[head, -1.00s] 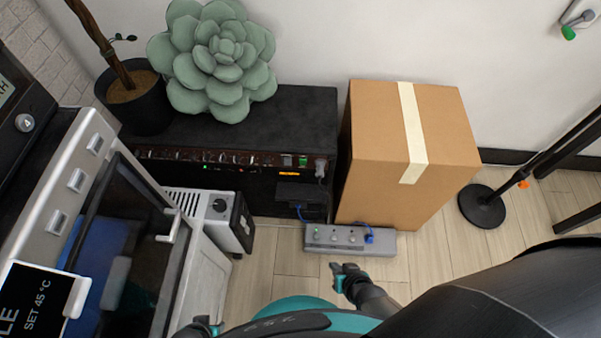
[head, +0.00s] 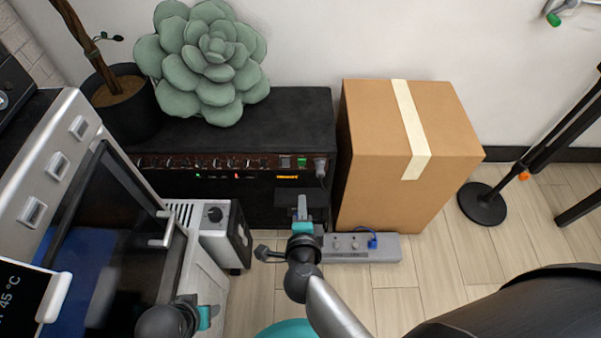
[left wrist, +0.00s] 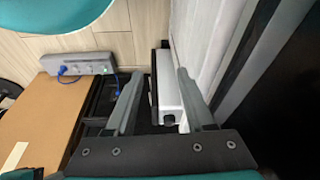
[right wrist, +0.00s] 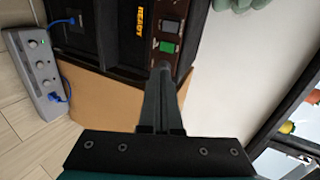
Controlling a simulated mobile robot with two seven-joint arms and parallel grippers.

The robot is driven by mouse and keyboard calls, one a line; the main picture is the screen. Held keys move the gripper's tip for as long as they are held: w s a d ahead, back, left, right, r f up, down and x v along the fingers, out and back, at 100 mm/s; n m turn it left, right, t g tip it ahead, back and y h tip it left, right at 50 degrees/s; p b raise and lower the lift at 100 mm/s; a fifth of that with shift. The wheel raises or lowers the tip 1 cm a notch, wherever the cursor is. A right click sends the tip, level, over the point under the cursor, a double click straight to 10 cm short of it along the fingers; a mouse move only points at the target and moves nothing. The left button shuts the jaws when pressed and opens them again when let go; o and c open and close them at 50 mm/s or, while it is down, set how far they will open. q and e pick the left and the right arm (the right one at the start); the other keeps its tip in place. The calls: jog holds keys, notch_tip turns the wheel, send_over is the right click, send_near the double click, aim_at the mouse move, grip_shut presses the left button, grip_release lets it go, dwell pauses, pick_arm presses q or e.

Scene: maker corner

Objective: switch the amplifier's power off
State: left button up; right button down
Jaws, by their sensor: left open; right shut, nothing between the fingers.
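The amplifier (head: 255,122) is a black box against the wall, with a brown control panel on its front. A lit green rocker switch (head: 302,162) and a grey one (head: 285,161) sit side by side near the panel's right end. In the right wrist view the green rocker (right wrist: 167,47) shows just beyond the fingertips, the grey one (right wrist: 171,27) farther off. An amber READY display (right wrist: 143,20) is lit. My right gripper (head: 302,207) is shut and empty before the amplifier; contact cannot be told. My left gripper (left wrist: 158,76) is open and empty, low near the oven.
A cardboard box (head: 380,150) stands right of the amplifier, with a grey power strip (head: 375,247) before it. An oven-like machine (head: 110,210) and a white device (head: 222,235) crowd the left. A succulent (head: 215,50) is on the amplifier. A stand (head: 482,203) is at right.

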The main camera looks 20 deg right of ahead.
pick_arm(q)
jog(key=shift+r, duration=0.25)
pick_arm(e)
jog(key=shift+m, duration=0.3)
pick_arm(q)
notch_tip(320, 180, up, 10)
jog(key=w+t+b, duration=0.1)
jog(key=t+b, duration=0.1)
jog(key=b, duration=0.3)
pick_arm(e)
send_near(302, 162)
notch_tip(302, 162, down, 3)
jog(key=w, duration=0.2)
jog(key=shift+w+d+r+b, duration=0.1)
jog(key=shift+w+d+b, duration=0.15)
jog(key=shift+w, duration=0.3)
jog(key=shift+w+d+b, duration=0.15)
jog(key=shift+w+d, duration=0.1)
jog(key=shift+w, duration=0.25)
pick_arm(q)
jog(key=shift+w+d+f+t+h, duration=0.25)
jog(key=shift+w+d+t+h, duration=0.25)
jog(key=shift+w+d, duration=0.3)
jog(key=shift+w+d+f+t+h, duration=0.2)
jog(key=shift+w+d+t+h, duration=0.1)
jog(key=shift+w+d+t, duration=0.4)
pick_arm(e)
jog(key=shift+w+d+r, duration=0.15)
jog(key=shift+w+d, duration=0.05)
jog(key=shift+w, duration=0.55)
